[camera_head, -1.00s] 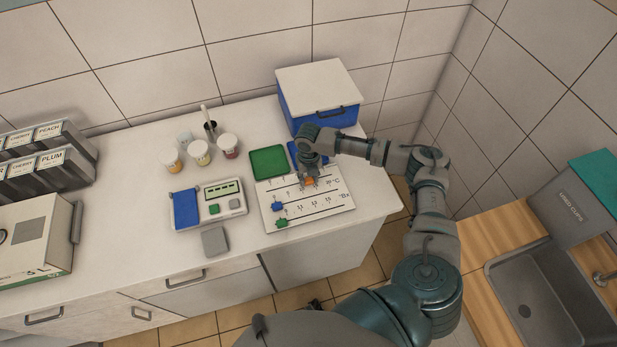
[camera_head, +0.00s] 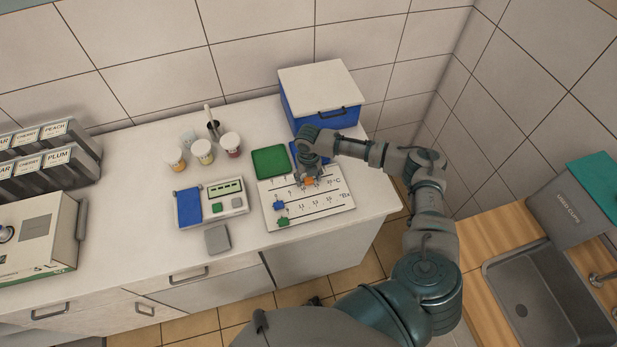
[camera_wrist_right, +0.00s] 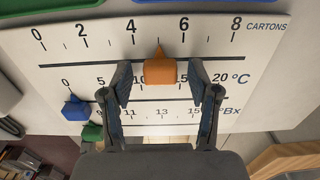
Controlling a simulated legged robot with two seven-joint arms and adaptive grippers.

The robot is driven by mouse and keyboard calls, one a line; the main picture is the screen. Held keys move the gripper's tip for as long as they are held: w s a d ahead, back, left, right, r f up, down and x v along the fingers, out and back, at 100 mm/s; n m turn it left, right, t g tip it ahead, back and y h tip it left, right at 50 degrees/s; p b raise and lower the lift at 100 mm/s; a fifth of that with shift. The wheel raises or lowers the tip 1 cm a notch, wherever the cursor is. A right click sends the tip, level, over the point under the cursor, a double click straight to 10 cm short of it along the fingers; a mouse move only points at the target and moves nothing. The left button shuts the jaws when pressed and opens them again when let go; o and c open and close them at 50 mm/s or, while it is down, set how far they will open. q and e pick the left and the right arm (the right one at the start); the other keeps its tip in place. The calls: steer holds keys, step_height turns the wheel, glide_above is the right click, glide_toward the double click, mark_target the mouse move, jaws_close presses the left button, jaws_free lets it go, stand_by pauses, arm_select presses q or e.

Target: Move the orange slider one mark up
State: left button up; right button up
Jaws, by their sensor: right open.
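The orange slider (camera_wrist_right: 161,71) sits on the top line of the white scale board (camera_wrist_right: 265,75), the one labelled CARTONS. Its pointer stands between 4 and 6, around the middle. In the head view the slider (camera_head: 309,183) is partly covered by my right gripper (camera_head: 307,178). In the wrist view my right gripper (camera_wrist_right: 161,85) is open, with one finger on each side of the slider and a visible gap on both sides. The blue slider (camera_wrist_right: 76,108) is near 0 on the °C line. The green slider (camera_wrist_right: 92,132) is at the low end of the °Bx line. My left gripper is out of view.
A green tray (camera_head: 270,162) and a blue-and-white box (camera_head: 320,97) stand behind the board. A device with a blue pad (camera_head: 189,207), a grey block (camera_head: 217,239) and several cups are to the left. The counter's right edge is close to the board.

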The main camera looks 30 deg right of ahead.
mark_target(309, 179)
step_height(309, 179, up, 12)
stand_by(0.4)
steer(key=shift+f, duration=0.15)
stand_by(0.3)
